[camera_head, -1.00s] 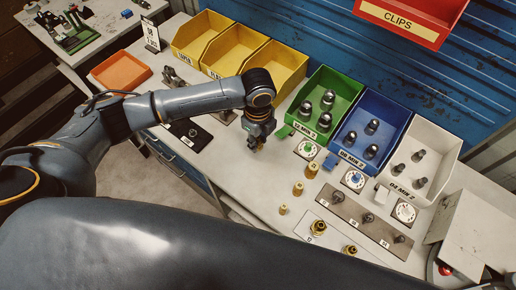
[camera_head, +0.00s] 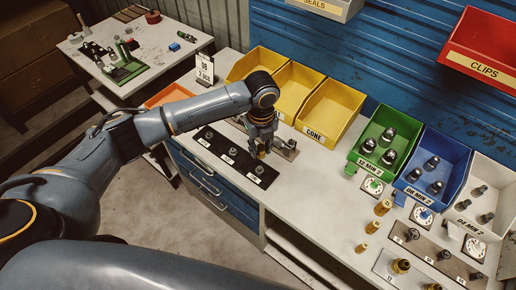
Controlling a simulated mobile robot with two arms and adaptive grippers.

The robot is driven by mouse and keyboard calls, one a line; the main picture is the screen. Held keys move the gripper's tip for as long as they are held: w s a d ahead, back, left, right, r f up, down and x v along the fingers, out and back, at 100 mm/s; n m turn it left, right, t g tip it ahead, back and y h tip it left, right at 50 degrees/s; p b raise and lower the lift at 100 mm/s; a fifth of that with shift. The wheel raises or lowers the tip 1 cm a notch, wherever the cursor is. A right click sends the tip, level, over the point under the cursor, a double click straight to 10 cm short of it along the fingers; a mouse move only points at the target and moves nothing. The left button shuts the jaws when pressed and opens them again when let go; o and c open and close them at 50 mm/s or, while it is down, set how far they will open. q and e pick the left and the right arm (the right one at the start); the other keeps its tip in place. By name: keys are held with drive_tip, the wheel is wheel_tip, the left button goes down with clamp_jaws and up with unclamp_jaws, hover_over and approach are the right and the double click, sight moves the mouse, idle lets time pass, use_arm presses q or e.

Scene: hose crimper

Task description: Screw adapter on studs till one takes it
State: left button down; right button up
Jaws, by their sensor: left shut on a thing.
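My left gripper (camera_head: 261,150) points down over the bench, just behind the black stud strip (camera_head: 240,165). It is shut on a small brass-coloured piece (camera_head: 261,155), probably the adapter, mostly hidden between the fingers. The black strip carries three upright studs: a left one (camera_head: 209,135), a middle one (camera_head: 232,152) and a right one (camera_head: 259,170). The held piece appears near the right stud, but not on it. A grey metal fixture (camera_head: 286,149) stands just right of the gripper. My right gripper is not in view.
Several brass adapters (camera_head: 382,207) stand on the bench. A grey plate (camera_head: 428,246) with studs and a pale plate with brass fittings (camera_head: 400,266) lie at right. Yellow (camera_head: 335,112), green (camera_head: 366,140), blue (camera_head: 440,155) and white bins line the back. A side table (camera_head: 150,60) stands at left.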

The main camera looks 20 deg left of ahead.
use_arm(q)
drive_tip(key=shift+a+p, duration=0.3)
drive_tip(key=shift+p, duration=0.15)
drive_tip(key=shift+s+f+b, duration=0.1)
drive_tip(key=shift+f+b, duration=0.3)
drive_tip(key=shift+f, duration=0.15)
drive_tip(key=shift+d+f, duration=0.1)
drive_tip(key=shift+f, duration=0.25)
drive_tip(key=b, duration=0.2)
hover_over(259, 168)
drive_tip(key=shift+d+f, duration=0.1)
drive_tip(key=shift+f, duration=1.95)
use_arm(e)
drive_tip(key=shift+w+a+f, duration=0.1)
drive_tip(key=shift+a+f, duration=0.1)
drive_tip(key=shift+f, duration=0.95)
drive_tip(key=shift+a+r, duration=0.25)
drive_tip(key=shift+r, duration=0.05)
use_arm(q)
drive_tip(key=shift+r+p, duration=0.1)
drive_tip(key=shift+p, duration=0.55)
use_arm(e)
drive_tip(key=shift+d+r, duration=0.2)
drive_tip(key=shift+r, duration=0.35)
use_arm(q)
drive_tip(key=shift+f+b, duration=0.35)
drive_tip(key=shift+f, duration=0.45)
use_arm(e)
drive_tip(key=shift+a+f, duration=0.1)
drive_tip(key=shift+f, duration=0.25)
